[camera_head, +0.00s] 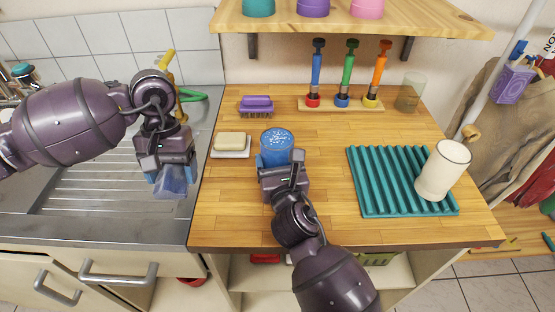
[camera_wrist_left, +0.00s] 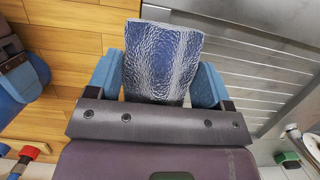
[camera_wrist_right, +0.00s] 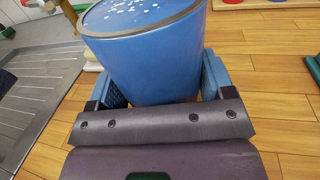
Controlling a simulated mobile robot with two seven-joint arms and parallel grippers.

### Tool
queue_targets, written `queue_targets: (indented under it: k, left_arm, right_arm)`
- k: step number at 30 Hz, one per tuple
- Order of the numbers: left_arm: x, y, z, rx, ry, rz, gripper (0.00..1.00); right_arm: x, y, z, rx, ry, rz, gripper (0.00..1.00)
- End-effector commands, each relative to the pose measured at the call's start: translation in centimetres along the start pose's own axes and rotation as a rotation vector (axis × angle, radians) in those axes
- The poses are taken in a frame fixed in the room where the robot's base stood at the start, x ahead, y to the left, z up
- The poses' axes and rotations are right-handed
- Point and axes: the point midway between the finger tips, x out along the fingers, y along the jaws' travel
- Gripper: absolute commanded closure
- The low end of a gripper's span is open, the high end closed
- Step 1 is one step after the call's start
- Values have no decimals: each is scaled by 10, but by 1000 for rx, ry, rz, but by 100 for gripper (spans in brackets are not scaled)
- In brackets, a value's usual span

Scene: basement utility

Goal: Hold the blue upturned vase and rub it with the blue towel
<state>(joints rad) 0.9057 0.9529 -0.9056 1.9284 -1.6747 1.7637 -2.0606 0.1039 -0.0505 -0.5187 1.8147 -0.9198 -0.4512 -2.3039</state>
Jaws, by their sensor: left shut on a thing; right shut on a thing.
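The blue upturned vase (camera_head: 277,149) stands on the wooden counter, white specks on its top face. My right gripper (camera_head: 279,165) is shut on it from the front. In the right wrist view the vase (camera_wrist_right: 150,60) sits between both fingers. My left gripper (camera_head: 172,178) is shut on the blue towel (camera_head: 174,184) above the sink drainer, left of the vase and apart from it. In the left wrist view the towel (camera_wrist_left: 162,62) is a crinkled blue and whitish piece between the fingers. My right gripper hides the vase's lower front.
A soap dish (camera_head: 231,153) and purple brush (camera_head: 256,104) stand near the vase. A teal ribbed mat (camera_head: 385,180) with a white mug-like vessel (camera_head: 441,172) is at right.

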Motion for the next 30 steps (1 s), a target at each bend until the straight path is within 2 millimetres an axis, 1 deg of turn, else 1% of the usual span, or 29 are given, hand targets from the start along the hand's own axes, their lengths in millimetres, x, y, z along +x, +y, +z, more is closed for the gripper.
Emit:
queue_targets:
  k: [17,20,23,25,29,30]
  left_arm:
    - [0,0,0,0,0,0,50]
    - [-3,4,-2,1,2,3,50]
    - [-11,18,-7,5,6,9,50]
    - [-19,32,-13,6,9,16,50]
    - [-41,68,-24,10,15,25,50]
    - [-48,79,-26,12,18,26,50]
  right_arm:
    - [0,0,0,0,1,0,53]
    - [0,0,0,0,1,0,53]
    - [0,0,0,0,1,0,53]
    - [0,0,0,0,1,0,53]
    - [0,0,0,0,1,0,53]
    - [0,0,0,0,1,0,53]
